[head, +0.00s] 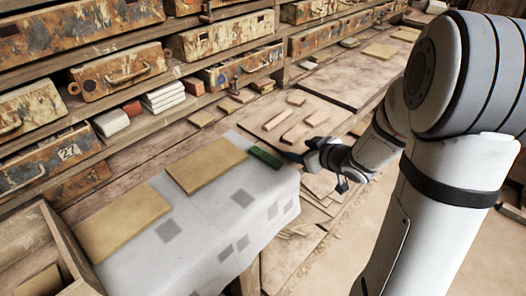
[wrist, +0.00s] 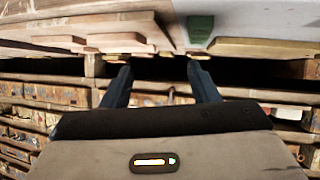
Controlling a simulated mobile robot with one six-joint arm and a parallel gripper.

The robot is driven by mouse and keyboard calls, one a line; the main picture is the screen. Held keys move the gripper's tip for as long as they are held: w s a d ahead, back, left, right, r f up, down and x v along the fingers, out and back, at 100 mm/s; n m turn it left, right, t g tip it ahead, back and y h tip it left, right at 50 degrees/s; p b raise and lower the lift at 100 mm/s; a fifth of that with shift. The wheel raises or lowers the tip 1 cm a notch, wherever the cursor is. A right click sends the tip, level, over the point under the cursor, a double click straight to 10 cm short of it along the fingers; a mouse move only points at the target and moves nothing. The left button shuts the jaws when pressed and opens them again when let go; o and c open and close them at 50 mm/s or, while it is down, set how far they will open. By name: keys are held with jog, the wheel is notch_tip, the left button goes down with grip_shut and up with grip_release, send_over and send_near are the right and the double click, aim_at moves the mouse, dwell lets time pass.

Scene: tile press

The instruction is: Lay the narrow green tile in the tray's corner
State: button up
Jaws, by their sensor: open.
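The narrow green tile (head: 265,157) lies at the far right part of a grey cloth, next to a tan board. It also shows at the top of the wrist view (wrist: 200,29). My gripper (head: 314,171) is just right of the tile, apart from it. In the wrist view my gripper (wrist: 160,67) has its two dark fingers spread with nothing between them; the tile is beyond the right finger. An open wooden box (head: 62,240) stands at the lower left; I cannot tell whether it is the tray.
Two tan boards (head: 123,222) (head: 206,164) lie on the patterned grey cloth (head: 215,225). Several pinkish tiles (head: 278,121) lie on the bench behind my gripper. Shelves with rusty cases (head: 118,72) line the back. The cloth's front part is clear.

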aim_at(268, 157)
jog(key=a+f+y, duration=0.1)
jog(key=s+a+f+n+g+y+b, duration=0.1)
jog(key=a+f+y, duration=0.1)
jog(key=shift+f, duration=0.2)
jog(key=shift+a+f, duration=0.1)
jog(key=shift+a, duration=0.15)
jog(key=x, duration=0.7)
jog(key=shift+a, duration=0.3)
